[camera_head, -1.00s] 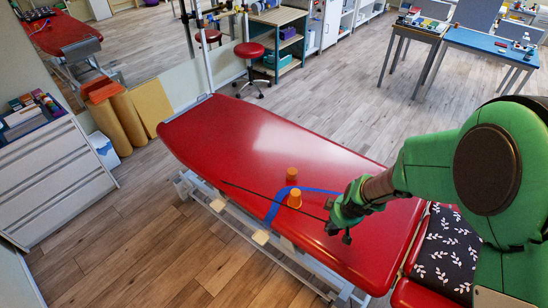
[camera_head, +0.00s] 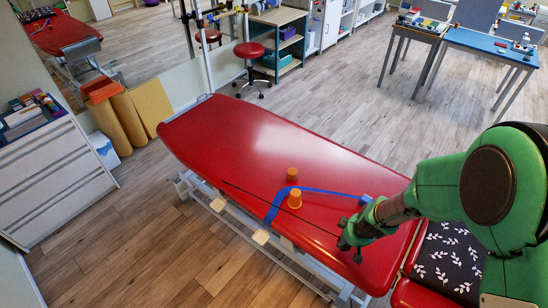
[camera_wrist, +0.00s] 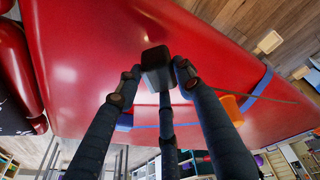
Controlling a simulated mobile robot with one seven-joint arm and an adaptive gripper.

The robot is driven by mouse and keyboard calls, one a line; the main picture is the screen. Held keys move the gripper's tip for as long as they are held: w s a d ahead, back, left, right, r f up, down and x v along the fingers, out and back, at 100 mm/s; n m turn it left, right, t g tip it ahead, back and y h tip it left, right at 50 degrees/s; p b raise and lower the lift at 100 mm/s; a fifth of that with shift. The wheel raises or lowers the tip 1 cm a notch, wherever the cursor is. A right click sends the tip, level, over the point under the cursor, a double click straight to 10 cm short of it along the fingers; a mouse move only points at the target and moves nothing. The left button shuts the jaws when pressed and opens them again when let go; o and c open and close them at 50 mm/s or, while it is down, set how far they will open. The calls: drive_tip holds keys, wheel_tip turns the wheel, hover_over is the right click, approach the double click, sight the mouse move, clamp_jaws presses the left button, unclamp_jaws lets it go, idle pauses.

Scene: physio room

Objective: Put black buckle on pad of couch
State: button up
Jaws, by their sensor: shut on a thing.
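The couch's red pad (camera_head: 240,140) runs across the middle of the head view and fills much of the wrist view (camera_wrist: 90,60). My gripper (camera_head: 350,247) is over its near right part. In the wrist view my gripper (camera_wrist: 155,75) has its fingers closed around a dark block, the black buckle (camera_wrist: 157,58). In the head view the fingers hide the buckle. I cannot tell whether it touches the pad.
A blue strap (camera_head: 272,212) lies across the pad left of my gripper. Two orange cups (camera_head: 295,199) (camera_head: 292,174) stand by it. A thin dark line (camera_head: 270,206) crosses the pad towards my gripper. A patterned black cushion (camera_head: 447,257) lies at right.

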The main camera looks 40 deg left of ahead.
idle(0.4)
drive_tip(key=shift+w+a+f+p, duration=0.25)
drive_tip(key=shift+w+a, duration=1.1)
drive_tip(key=shift+w, duration=0.95)
drive_tip(key=shift+w+a+f+p, duration=0.25)
drive_tip(key=shift+w+a, duration=1.1)
drive_tip(key=shift+w, duration=0.95)
drive_tip(key=shift+w+a+f+p, duration=0.2)
drive_tip(key=shift+w+a, duration=1.15)
drive_tip(key=shift+w, duration=0.95)
drive_tip(key=shift+f+b, duration=0.35)
drive_tip(key=shift+f, duration=1.45)
drive_tip(key=shift+f, duration=0.2)
drive_tip(key=o, duration=1.2)
drive_tip(key=shift+r, duration=0.2)
